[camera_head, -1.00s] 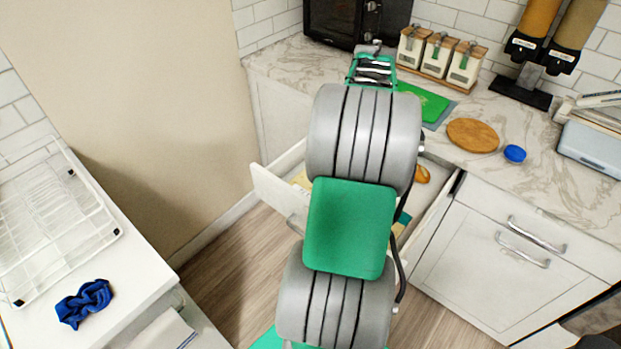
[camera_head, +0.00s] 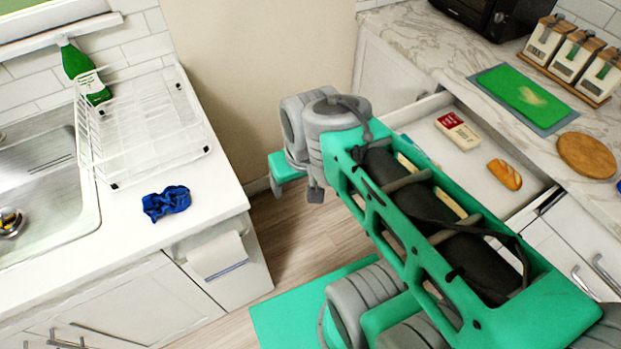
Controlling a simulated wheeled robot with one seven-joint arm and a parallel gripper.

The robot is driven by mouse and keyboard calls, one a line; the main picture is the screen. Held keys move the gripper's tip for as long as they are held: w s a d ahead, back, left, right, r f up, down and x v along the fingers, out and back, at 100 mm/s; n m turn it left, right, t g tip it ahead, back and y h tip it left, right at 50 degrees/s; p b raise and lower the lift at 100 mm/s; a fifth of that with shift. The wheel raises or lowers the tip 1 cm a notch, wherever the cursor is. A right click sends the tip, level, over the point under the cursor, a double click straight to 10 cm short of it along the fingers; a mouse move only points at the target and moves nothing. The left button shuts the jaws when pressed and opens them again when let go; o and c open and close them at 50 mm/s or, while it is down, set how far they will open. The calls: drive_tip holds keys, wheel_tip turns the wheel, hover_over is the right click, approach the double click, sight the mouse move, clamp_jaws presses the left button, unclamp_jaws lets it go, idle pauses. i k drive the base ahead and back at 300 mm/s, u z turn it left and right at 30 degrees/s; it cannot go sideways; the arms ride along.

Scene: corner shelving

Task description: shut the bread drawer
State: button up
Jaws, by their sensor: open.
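The bread drawer (camera_head: 477,165) stands open under the counter on the right, and its inside shows. A brown bread loaf (camera_head: 505,175) and a red and white packet (camera_head: 458,131) lie in it. A bluish item is partly visible behind my arm. My green forearm crosses in front of the drawer and hides its front panel. My grey wrist is to the left of the drawer, above the floor gap between the two counters.
The marble counter (camera_head: 440,45) holds a green board (camera_head: 523,97), a round wooden board (camera_head: 588,155) and several canisters. The left counter has a white dish rack (camera_head: 150,130), a blue cloth (camera_head: 166,203) and a sink (camera_head: 40,190). Wood floor (camera_head: 295,235) shows between the counters.

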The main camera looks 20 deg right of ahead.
sight(468, 169)
drive_tip(key=u, duration=0.35)
drive_tip(key=i, duration=0.35)
drive_tip(key=u, duration=0.6)
